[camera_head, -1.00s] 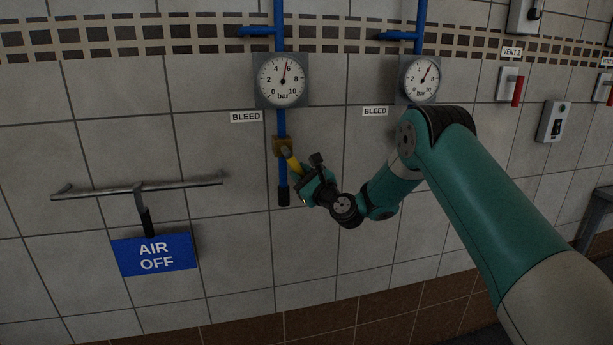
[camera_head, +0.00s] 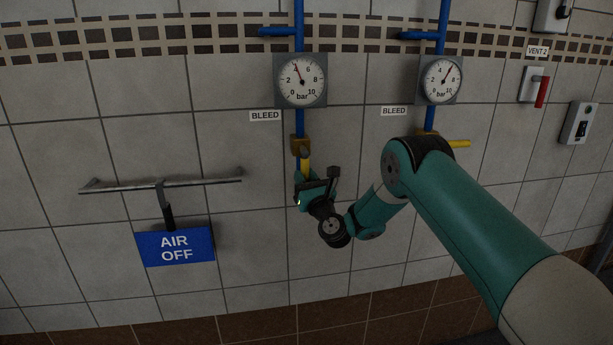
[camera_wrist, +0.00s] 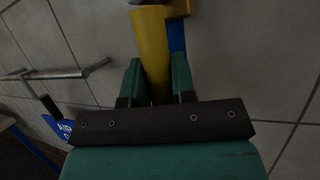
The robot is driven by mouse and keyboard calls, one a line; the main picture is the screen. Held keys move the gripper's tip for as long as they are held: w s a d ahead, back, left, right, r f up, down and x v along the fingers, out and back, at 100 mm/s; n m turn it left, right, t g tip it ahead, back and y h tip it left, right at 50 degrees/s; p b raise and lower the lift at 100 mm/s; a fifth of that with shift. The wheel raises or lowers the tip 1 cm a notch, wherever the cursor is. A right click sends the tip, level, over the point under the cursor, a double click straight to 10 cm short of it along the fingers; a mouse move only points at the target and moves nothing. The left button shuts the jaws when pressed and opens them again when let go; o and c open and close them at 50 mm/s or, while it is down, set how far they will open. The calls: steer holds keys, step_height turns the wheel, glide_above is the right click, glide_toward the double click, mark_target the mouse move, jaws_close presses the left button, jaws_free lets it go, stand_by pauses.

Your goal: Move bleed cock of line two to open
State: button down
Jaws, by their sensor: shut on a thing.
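The left bleed cock has a brass body (camera_head: 300,146) on the blue pipe under the left gauge. Its yellow lever (camera_head: 306,167) points almost straight down along the pipe. My gripper (camera_head: 305,180) is shut on this lever near its lower part. In the wrist view the yellow lever (camera_wrist: 150,42) runs between the two green fingers of my gripper (camera_wrist: 153,80). A second bleed cock under the right gauge has a yellow lever (camera_head: 459,143) pointing right, level; my arm hides part of its body. No line numbers are readable on either.
The left gauge (camera_head: 301,81) and right gauge (camera_head: 442,80) sit above the cocks.

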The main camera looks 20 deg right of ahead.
stand_by(0.3)
steer(key=c, duration=0.9)
jaws_free()
steer(key=shift+c, duration=0.2)
steer(key=shift+s+f+b, duration=0.25)
steer(key=shift+f+b, duration=0.15)
steer(key=shift+b, duration=0.3)
steer(key=b+v, duration=1.6)
steer(key=b, duration=1.1)
steer(key=shift+s+r, duration=0.2)
steer(key=shift+s, duration=0.2)
